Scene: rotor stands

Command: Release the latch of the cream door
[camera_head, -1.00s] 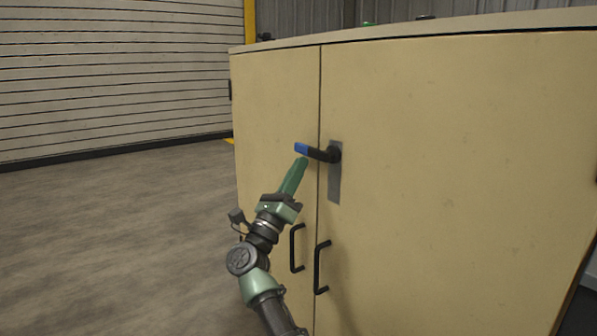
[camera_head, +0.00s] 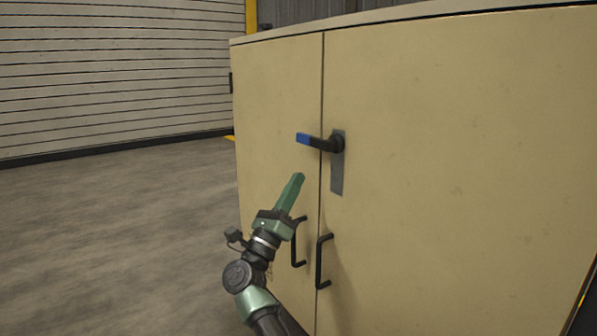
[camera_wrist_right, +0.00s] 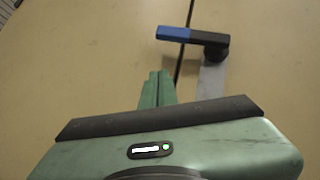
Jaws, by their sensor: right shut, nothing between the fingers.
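The cream door (camera_head: 450,170) is the right door of a cream cabinet, and it is closed. Its latch (camera_head: 320,142) is a black lever with a blue end on a grey plate (camera_head: 337,175). The lever lies about level, its blue end pointing left across the door seam. The latch also shows in the right wrist view (camera_wrist_right: 195,36), above and beyond the fingers. My right gripper (camera_head: 297,178) is shut and empty, below the blue end and apart from it. In the right wrist view its green fingers (camera_wrist_right: 157,80) are together. My left gripper is not in view.
Two black pull handles, the left one (camera_head: 297,242) and the right one (camera_head: 322,262), stand out from the doors below the latch, near my right wrist. The left cream door (camera_head: 275,110) is closed. Open floor (camera_head: 110,230) lies to the left.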

